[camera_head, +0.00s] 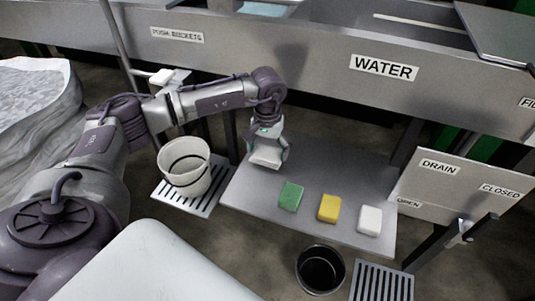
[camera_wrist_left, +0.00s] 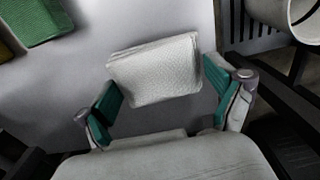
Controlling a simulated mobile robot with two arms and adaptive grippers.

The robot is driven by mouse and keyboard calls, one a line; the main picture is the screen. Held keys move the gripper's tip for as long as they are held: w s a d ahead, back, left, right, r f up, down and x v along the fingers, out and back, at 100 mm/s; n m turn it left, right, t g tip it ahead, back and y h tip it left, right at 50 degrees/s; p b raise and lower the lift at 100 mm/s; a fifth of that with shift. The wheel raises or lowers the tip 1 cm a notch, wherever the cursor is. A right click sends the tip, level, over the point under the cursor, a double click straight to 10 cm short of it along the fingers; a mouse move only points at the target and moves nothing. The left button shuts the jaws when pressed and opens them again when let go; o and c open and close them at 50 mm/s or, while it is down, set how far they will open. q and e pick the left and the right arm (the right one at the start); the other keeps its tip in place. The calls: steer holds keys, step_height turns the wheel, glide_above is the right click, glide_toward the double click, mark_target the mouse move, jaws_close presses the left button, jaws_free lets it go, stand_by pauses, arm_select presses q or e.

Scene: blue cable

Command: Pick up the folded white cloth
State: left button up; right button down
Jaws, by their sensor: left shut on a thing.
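The folded white cloth (camera_wrist_left: 155,72) is between the two green-padded fingers of my left gripper (camera_wrist_left: 162,85) in the left wrist view. The left gripper is shut on it. In the head view my left gripper (camera_head: 268,146) points down over the left back part of the grey table (camera_head: 318,168), with the pale cloth (camera_head: 264,160) at its tips. I cannot tell whether the cloth is touching the table or just above it. My right gripper is not in view.
A white bucket (camera_head: 184,176) stands on a grate at left. A black bucket (camera_head: 321,270) is in front. The WATER trough (camera_head: 330,50) runs behind.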

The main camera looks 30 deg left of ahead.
mark_target(270, 153)
arm_select(q)
steer(key=r, duration=0.3)
steer(key=shift+w+d, duration=0.1)
steer(key=shift+d, duration=0.3)
steer(key=w+d+r, duration=0.1)
steer(key=d+r, duration=0.5)
steer(key=d, duration=0.4)
steer(key=shift+w+d+r, duration=0.2)
steer(key=shift+w+d, duration=0.2)
